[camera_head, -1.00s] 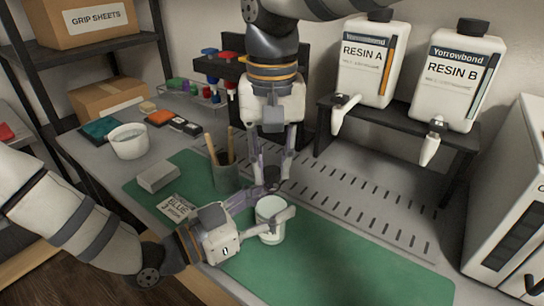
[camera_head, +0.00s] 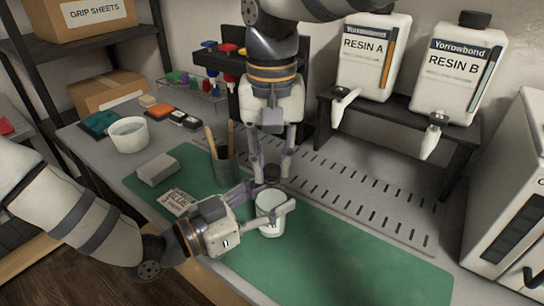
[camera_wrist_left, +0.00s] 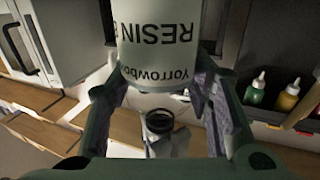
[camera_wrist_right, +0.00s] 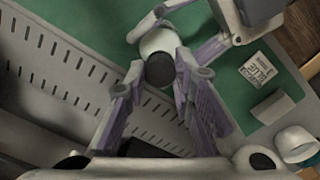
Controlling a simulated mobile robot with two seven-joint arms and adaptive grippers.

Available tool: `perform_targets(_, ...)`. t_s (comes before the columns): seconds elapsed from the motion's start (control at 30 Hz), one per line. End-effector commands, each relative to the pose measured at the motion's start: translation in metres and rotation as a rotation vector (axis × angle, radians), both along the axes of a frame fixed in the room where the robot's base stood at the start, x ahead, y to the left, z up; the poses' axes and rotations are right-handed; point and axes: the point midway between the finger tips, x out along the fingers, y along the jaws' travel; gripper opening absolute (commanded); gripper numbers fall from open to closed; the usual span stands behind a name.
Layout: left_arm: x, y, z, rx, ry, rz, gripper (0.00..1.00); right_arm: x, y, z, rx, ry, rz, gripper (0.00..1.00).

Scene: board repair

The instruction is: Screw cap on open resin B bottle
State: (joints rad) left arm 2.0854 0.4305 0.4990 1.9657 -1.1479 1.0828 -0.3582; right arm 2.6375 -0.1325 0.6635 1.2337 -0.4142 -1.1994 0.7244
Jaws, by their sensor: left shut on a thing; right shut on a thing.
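A white bottle (camera_head: 270,222) stands upright over the green mat. My left gripper (camera_head: 272,211) is shut on it from the side. In the left wrist view the bottle's label (camera_wrist_left: 160,42) reads upside down as "Yorrowbond RESIN", its last letter cut off. My right gripper (camera_head: 272,176) points down from above, shut on a small black cap (camera_head: 272,171). The cap is above the bottle's mouth. In the left wrist view a gap shows between the cap (camera_wrist_left: 160,121) and the bottle. The right wrist view shows the cap (camera_wrist_right: 160,70) covering the bottle's opening.
Large Resin A (camera_head: 372,62) and Resin B (camera_head: 450,75) containers with spouts stand on a black shelf at the back. The green mat (camera_head: 345,262) is clear at right.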

Motion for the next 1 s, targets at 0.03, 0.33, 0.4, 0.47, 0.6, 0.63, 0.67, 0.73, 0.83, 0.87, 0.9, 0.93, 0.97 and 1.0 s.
perform_targets(0.03,-0.0001,0.0001,-0.0005,0.001,0.001,0.0,0.0,-0.0002,0.0001,0.0002,-0.003,-0.001,-0.036,0.15)
perform_targets(0.33,-0.0001,0.0001,-0.0005,0.0,0.001,0.0,0.0,0.0008,-0.0005,-0.0004,-0.005,-0.013,-1.259,0.15)
perform_targets(0.4,0.0,0.0002,-0.0005,0.0,0.001,0.0,0.0,0.0008,0.0,0.0001,0.0,-0.009,-1.556,0.16)
perform_targets(0.47,-0.0001,0.0003,-0.0005,0.002,0.001,0.0,0.0,0.0008,0.0005,0.0006,0.004,-0.008,-1.773,0.15)
perform_targets(0.6,-0.0003,0.0002,-0.0004,0.002,0.001,0.0,0.0,0.001,0.001,0.0008,0.007,-0.008,-2.204,0.15)
perform_targets(0.63,-0.0003,0.0001,-0.0004,0.002,0.001,0.0,0.0,0.0011,0.0011,0.0007,0.008,-0.007,-2.276,0.15)
perform_targets(0.67,-0.0004,0.0001,-0.0004,0.002,0.001,-0.001,0.0,0.0011,0.0012,0.0007,0.008,-0.006,-2.338,0.15)
perform_targets(0.73,-0.0005,-0.0001,-0.0005,0.002,0.001,-0.001,0.0,0.0012,0.0011,0.0006,0.009,-0.004,-2.448,0.15)
perform_targets(0.83,-0.0007,-0.0002,-0.0006,0.002,0.001,-0.002,0.0,0.0014,0.0011,0.0004,0.009,-0.001,-2.527,0.15)
perform_targets(0.87,-0.0008,-0.0003,-0.0006,0.002,0.001,-0.002,0.0,0.0014,0.001,0.0004,0.009,-0.001,-2.537,0.15)
perform_targets(0.9,-0.0009,-0.0003,-0.0006,0.002,0.001,-0.002,0.0,0.0015,0.001,0.0004,0.009,0.0,-2.542,0.15)
perform_targets(0.93,-0.0009,-0.0003,-0.0006,0.002,0.001,-0.002,0.0,0.0015,0.001,0.0003,0.009,0.0,-2.543,0.15)
perform_targets(0.97,-0.0009,-0.0005,-0.0006,0.002,0.001,-0.002,0.0,0.0015,0.001,0.0003,0.009,0.0,-2.543,0.15)
perform_targets(1.0,-0.001,-0.0005,-0.0006,0.002,0.001,-0.002,0.0,0.0015,0.001,0.0003,0.009,0.0,-2.542,0.15)
